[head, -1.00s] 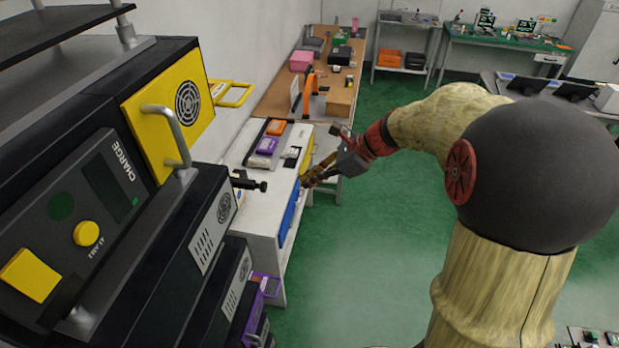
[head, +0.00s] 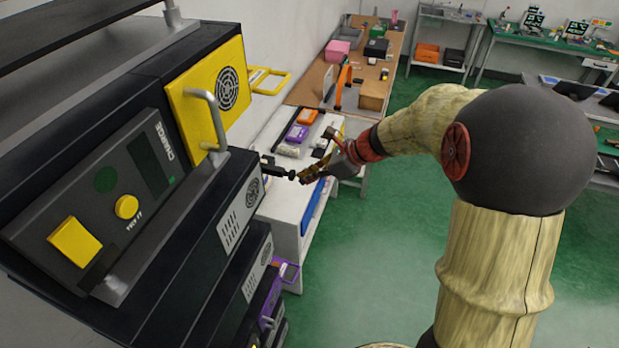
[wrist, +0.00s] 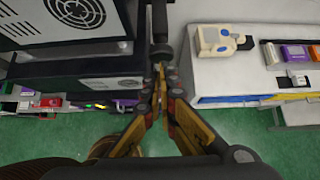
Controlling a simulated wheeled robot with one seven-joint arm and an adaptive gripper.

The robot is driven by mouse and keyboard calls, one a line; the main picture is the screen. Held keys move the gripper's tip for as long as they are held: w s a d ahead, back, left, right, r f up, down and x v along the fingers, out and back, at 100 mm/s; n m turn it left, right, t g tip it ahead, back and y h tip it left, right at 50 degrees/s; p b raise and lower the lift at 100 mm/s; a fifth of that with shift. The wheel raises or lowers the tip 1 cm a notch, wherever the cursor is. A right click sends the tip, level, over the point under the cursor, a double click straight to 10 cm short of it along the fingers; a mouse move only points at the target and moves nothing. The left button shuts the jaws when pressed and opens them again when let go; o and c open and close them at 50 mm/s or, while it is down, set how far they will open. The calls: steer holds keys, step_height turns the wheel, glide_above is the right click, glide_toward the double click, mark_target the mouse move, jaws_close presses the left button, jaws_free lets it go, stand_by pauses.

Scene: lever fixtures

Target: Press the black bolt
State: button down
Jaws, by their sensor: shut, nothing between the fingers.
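The black bolt (head: 276,171) sticks out sideways from the side of the black charging cabinet, with a round knob at its end. In the wrist view the bolt (wrist: 160,48) stands straight ahead of the fingers at the top centre. My gripper (head: 303,178) is shut and empty, with its yellow and dark fingertips right by the knob in the head view. In the wrist view the fingertips (wrist: 160,68) meet just below the knob and overlap its lower edge. I cannot tell whether they touch it.
The black cabinet (head: 232,195) with yellow panel and grey handle fills the left. A white workbench (head: 285,207) stands behind the bolt, holding small orange and purple items. Green floor (head: 370,260) is open to the right.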

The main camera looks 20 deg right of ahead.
mark_target(294, 174)
steer(key=w+a, duration=0.1)
steer(key=a, duration=0.1)
steer(key=w+a, duration=0.1)
steer(key=shift+w+a+p, duration=0.35)
steer(key=shift+w+a, duration=0.05)
steer(key=shift+d, duration=0.1)
steer(key=shift+s+d, duration=0.1)
steer(key=shift+d, duration=0.05)
steer(key=s+d+f+v, duration=0.1)
steer(key=v, duration=1.1)
steer(key=shift+d+f, duration=0.3)
steer(key=shift+d, duration=0.05)
steer(key=shift+s, duration=0.25)
